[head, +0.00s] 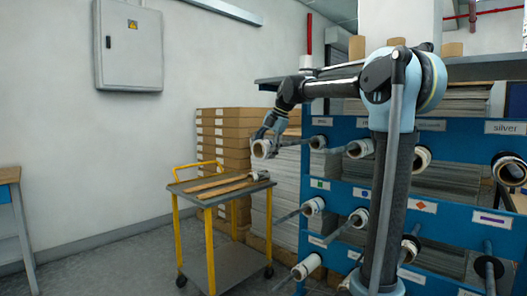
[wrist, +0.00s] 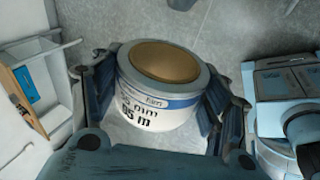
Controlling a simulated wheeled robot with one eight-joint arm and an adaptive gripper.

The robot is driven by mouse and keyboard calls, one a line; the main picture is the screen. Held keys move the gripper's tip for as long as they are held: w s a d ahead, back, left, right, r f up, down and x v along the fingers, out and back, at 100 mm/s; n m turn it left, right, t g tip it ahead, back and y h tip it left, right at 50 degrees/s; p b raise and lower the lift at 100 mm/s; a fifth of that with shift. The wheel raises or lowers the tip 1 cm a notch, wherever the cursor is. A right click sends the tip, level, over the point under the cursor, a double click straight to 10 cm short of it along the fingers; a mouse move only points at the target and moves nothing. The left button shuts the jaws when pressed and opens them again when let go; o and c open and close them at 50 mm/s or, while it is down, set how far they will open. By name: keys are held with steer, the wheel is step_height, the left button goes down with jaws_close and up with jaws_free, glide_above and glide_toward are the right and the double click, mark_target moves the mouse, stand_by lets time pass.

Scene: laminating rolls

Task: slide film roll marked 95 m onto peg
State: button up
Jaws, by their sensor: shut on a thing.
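My gripper (head: 267,136) is shut on a white film roll (head: 263,149), held in the air above the trolley and left of the blue peg rack (head: 345,130). In the wrist view the fingers of my gripper (wrist: 160,108) clasp the roll (wrist: 158,112) from both sides. Its brown core end faces the camera, and its label has a blue band and print that reads roughly "95 m", partly unclear. The held roll is apart from the pegs. Several rack pegs carry rolls, such as an upper-row roll (head: 317,142). I cannot tell which peg the task means.
Rack pegs stick out toward the trolley. Grey floor is open at left.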

steer(key=shift+w+d, duration=1.2)
steer(key=shift+w, duration=0.4)
steer(key=shift+w+d, duration=1.2)
steer(key=shift+w, duration=0.4)
steer(key=shift+w+d, duration=1.2)
steer(key=shift+w, duration=0.4)
steer(key=o, duration=1.2)
